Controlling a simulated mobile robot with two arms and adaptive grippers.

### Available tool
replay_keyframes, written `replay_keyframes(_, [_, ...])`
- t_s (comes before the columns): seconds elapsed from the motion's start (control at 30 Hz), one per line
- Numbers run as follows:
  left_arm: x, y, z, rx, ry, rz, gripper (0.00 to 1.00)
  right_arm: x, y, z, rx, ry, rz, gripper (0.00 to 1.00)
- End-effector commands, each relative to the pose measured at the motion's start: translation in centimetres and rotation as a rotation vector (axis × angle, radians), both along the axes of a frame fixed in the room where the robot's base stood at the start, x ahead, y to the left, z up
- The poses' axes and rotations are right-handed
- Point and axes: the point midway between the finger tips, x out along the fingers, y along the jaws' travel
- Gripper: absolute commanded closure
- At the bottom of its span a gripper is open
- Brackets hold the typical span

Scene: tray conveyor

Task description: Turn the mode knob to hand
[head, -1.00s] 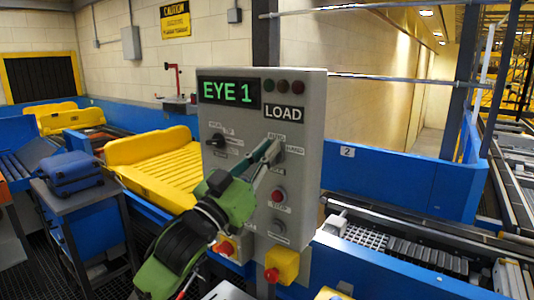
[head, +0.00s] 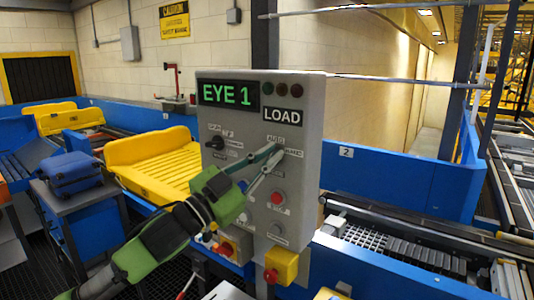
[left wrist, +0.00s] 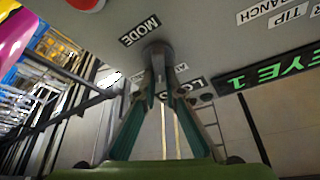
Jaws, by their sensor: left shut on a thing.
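The mode knob (left wrist: 157,52) is a dark knob on the grey control panel (head: 305,185), close to the MODE label in the left wrist view. My left gripper (head: 277,157) reaches in from the lower left; its two green fingers come together on the knob at the panel's right side. In the left wrist view the gripper (left wrist: 157,75) is shut on the knob. In the head view the fingers hide most of the knob, so I cannot tell where it points. The AUTO and HAND labels (head: 293,153) show above and right of the fingertips. My right gripper is not in view.
A second black knob (head: 216,143) sits left on the panel. A red button (head: 278,198) is below the gripper, and a red button on a yellow box (head: 281,266) lower down. Yellow trays (head: 160,160) and a blue case (head: 72,173) stand left.

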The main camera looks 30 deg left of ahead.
Motion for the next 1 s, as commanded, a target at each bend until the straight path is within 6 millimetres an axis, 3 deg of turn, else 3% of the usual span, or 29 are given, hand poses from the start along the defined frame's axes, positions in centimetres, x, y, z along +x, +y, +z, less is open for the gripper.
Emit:
replay_keyframes(0.03, [0.3,0.1,-0.9,0.049,0.018,0.006,1.0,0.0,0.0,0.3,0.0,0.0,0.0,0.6])
replay_keyframes(0.5, [0.2,-0.1,-1.0,0.414,-0.037,0.006,1.0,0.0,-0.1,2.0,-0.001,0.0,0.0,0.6])
replay_keyframes(1.0, [0.2,-0.2,-1.1,0.545,-0.06,0.007,1.0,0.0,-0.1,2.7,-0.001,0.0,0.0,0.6])
